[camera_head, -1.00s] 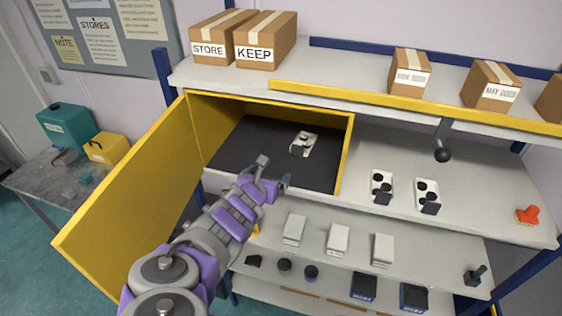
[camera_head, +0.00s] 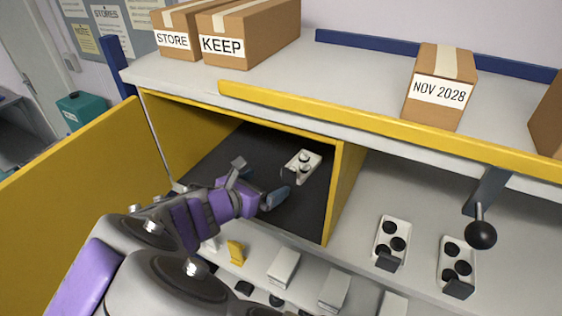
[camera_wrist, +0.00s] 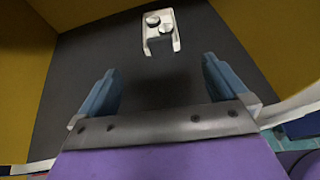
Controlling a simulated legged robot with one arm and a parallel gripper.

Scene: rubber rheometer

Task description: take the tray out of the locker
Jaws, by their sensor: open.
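The yellow locker (camera_head: 341,190) stands open on the shelf, its door (camera_head: 70,200) swung out to the left. Inside, on the dark floor (camera_head: 222,150), lies a small white tray (camera_head: 302,165) with round pieces on it. The tray also shows in the wrist view (camera_wrist: 149,42), ahead of my fingers, with a notch or handle end facing me. My gripper (camera_head: 258,183) is at the locker's mouth, open and empty, pointing in towards the tray. In the wrist view my gripper (camera_wrist: 161,88) has its fingers spread, with a gap between them and the tray.
Two similar white trays (camera_head: 391,240) (camera_head: 457,262) with dark round pieces sit on the shelf right of the locker. A dark ball-ended lever (camera_head: 481,233) hangs at the right. Cardboard boxes (camera_head: 247,35) stand on top. White blocks (camera_head: 284,266) lie on the shelf below.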

